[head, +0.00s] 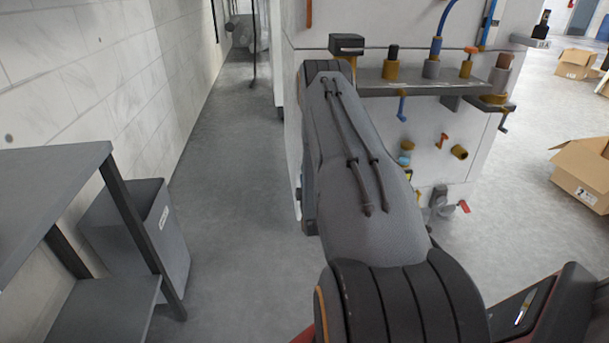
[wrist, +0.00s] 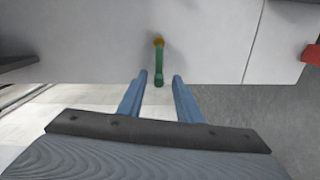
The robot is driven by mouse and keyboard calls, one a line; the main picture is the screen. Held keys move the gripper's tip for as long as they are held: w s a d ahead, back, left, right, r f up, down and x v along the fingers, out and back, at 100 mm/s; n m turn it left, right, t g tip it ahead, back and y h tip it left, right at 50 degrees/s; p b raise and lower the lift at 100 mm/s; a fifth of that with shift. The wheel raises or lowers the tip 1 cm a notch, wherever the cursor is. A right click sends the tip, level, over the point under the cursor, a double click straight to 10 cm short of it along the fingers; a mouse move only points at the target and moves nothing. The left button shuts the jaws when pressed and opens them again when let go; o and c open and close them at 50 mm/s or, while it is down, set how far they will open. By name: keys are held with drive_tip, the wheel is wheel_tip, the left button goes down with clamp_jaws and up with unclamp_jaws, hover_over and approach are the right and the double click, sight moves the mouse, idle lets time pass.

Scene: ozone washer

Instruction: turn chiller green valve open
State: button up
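The green valve handle (wrist: 159,62) shows in the wrist view. It hangs down from a yellow fitting on the white panel of the machine. My gripper (wrist: 161,78) is open, with its two blue fingers on either side of the handle's lower end in the picture. I cannot tell whether the fingers touch the handle or how far away it is in depth. In the head view my arm covers the area of the panel where the gripper works, and neither the gripper nor the green handle can be made out there.
A grey bin (head: 140,235) and a table (head: 50,175) stand on the left. Cardboard boxes (head: 585,170) lie on the right. The aisle floor is clear.

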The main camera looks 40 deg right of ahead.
drive_tip(key=p+v, duration=0.1)
drive_tip(key=v, duration=0.6)
drive_tip(key=shift+s+p, duration=0.2)
drive_tip(key=shift+p, duration=0.1)
drive_tip(key=shift+a, duration=0.15)
